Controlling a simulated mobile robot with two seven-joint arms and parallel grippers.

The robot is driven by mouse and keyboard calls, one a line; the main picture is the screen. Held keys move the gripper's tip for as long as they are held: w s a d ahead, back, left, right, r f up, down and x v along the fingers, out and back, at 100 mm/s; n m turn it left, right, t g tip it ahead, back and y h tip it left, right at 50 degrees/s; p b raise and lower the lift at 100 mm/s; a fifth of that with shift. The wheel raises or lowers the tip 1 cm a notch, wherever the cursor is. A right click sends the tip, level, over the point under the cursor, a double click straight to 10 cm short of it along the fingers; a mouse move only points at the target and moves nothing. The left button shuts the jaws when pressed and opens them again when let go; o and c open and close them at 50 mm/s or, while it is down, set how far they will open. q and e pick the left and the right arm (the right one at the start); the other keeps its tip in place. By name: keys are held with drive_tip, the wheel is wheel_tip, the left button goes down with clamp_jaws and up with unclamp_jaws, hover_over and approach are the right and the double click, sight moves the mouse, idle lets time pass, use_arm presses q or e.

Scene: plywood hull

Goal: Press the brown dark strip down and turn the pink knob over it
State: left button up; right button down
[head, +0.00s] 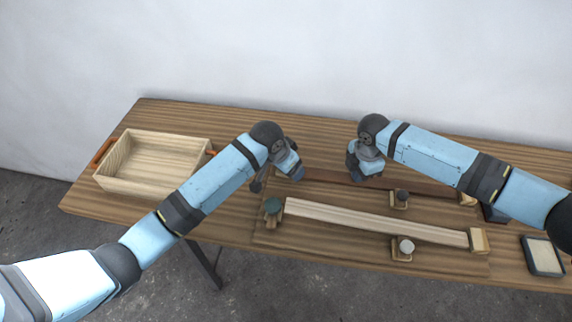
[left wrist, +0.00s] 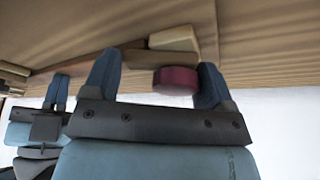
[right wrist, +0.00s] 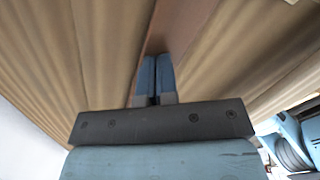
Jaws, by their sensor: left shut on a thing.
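The brown dark strip (head: 430,187) lies along the back of the fixture board. It also shows in the right wrist view (right wrist: 180,25). My right gripper (head: 353,174) has its fingers together (right wrist: 156,78), with the tips at the strip. Whether they touch it is hard to tell. The pink knob (left wrist: 175,80) shows in the left wrist view as a round disc beside a wooden piece. My left gripper (left wrist: 158,82) is around the knob, its fingers apart and closed on its turning piece. In the head view my left gripper (head: 291,172) hides the knob.
A pale strip (head: 375,222) lies in front, with a green knob (head: 273,205) at its left end and a grey knob (head: 406,245) below it. A dark knob (head: 402,195) stands between the strips. A wooden crate (head: 150,163) is left; a dark tray (head: 543,256) is right.

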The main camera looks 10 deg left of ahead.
use_arm(q)
drive_tip(key=shift+w+r+n, duration=0.2)
drive_tip(key=shift+r+n, duration=0.05)
drive_tip(key=shift+n, duration=0.15)
drive_tip(key=n+y, duration=0.1)
drive_tip(key=n, duration=0.1)
drive_tip(key=shift+w+n+t, duration=0.1)
drive_tip(key=shift+n+t, duration=0.3)
drive_tip(key=o, duration=0.7)
drive_tip(key=shift+o, duration=0.7)
drive_tip(key=shift+f, duration=0.1)
drive_tip(key=shift+d+r, duration=0.1)
drive_tip(key=shift+r, duration=3.3)
drive_tip(key=shift+r, duration=0.1)
use_arm(e)
drive_tip(key=shift+r, duration=0.1)
use_arm(q)
wheel_tip(320, 180, up, 7)
drive_tip(key=p, duration=0.6)
drive_tip(key=shift+f+p, duration=0.2)
drive_tip(key=shift+p, duration=0.2)
use_arm(e)
drive_tip(key=shift+r, duration=3.45)
